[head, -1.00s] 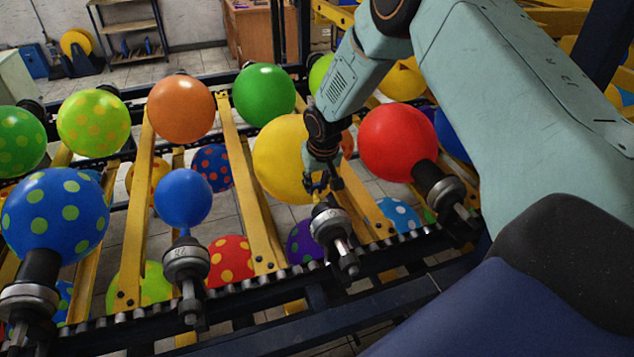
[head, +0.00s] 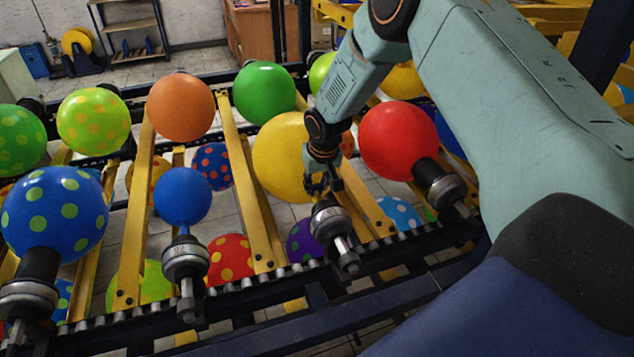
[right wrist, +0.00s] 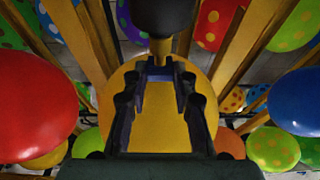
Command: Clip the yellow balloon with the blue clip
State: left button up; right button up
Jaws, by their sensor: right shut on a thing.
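The yellow balloon (head: 278,155) sits on the rack behind my right gripper and also fills the middle of the right wrist view (right wrist: 165,115). Its narrow neck (right wrist: 160,47) runs to a black nozzle (right wrist: 162,16). My right gripper (head: 322,182) is at this neck, just behind the nozzle holder. In the right wrist view its two dark fingers (right wrist: 160,70) are on either side of the neck. A small bluish piece (right wrist: 179,70), apparently the blue clip, shows at the fingertips, mostly hidden by them. My left gripper is not in view.
A red balloon (head: 398,140) is close on the right of my right gripper. A small blue balloon (head: 183,196) and a blue dotted balloon (head: 55,213) are on the left. Yellow bars (head: 247,190) cross the rack. Metal nozzle holders (head: 333,226) line its front rail.

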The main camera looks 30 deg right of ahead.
jog(key=shift+b+x, duration=0.65)
jog(key=shift+x, duration=0.35)
grip_shut()
dwell(0.7)
jog(key=o, duration=1.1)
grip_release()
jog(key=shift+s, duration=0.15)
jog(key=p+v, duration=0.4)
jog(key=p, duration=0.1)
jog(key=w+p+v, duration=0.1)
jog(key=p+v, duration=0.2)
jog(key=shift+w+r, duration=0.1)
jog(key=shift+p+v, duration=0.85)
jog(key=shift+v, duration=0.25)
jog(key=shift+w+d, duration=0.15)
jog(key=shift+w, duration=0.05)
jog(key=shift+s, duration=0.1)
